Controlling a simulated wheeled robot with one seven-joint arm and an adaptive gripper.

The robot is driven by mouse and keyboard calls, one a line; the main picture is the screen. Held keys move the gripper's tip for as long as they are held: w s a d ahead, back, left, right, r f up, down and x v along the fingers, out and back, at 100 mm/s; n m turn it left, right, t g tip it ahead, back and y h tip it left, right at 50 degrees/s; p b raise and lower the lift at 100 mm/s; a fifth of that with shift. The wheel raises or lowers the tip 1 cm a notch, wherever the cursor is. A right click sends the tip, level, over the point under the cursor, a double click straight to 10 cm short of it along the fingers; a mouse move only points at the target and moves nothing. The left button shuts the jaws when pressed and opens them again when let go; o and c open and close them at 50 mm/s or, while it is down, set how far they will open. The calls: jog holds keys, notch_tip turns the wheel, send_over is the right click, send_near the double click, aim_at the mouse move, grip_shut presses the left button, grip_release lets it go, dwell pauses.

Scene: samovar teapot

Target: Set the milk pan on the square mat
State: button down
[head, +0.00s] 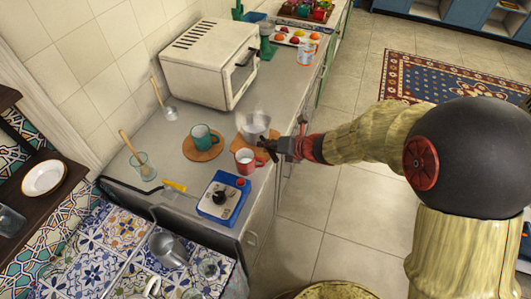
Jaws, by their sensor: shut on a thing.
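The milk pan (256,123) is a grey metal pan with pale, steam-like haze above it. It is upright at the counter's right side. A tan mat (241,119) shows partly at its left edge; its full outline is hidden, and I cannot tell whether the pan touches it. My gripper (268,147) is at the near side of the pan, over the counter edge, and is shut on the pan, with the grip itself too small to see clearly. A red mug (246,161) stands close to the gripper's left.
A teal mug (202,136) stands on a round wooden coaster (216,154). A white oven (208,65) stands behind. The counter's front edge (281,163) runs below my gripper.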

jog(key=shift+w+a+f+b, duration=0.2)
jog(key=shift+w+f+b, duration=0.1)
jog(key=shift+w+f, duration=0.95)
jog(key=shift+f, duration=0.2)
jog(key=shift+w+f+b, duration=0.1)
jog(key=shift+f+b, duration=0.9)
jog(key=shift+f, duration=0.5)
jog(key=shift+f, duration=0.1)
jog(key=c, duration=1.8)
grip_release()
jog(key=shift+f, duration=0.1)
jog(key=shift+r, duration=0.2)
jog(key=p+v, duration=0.4)
jog(key=v, duration=0.8)
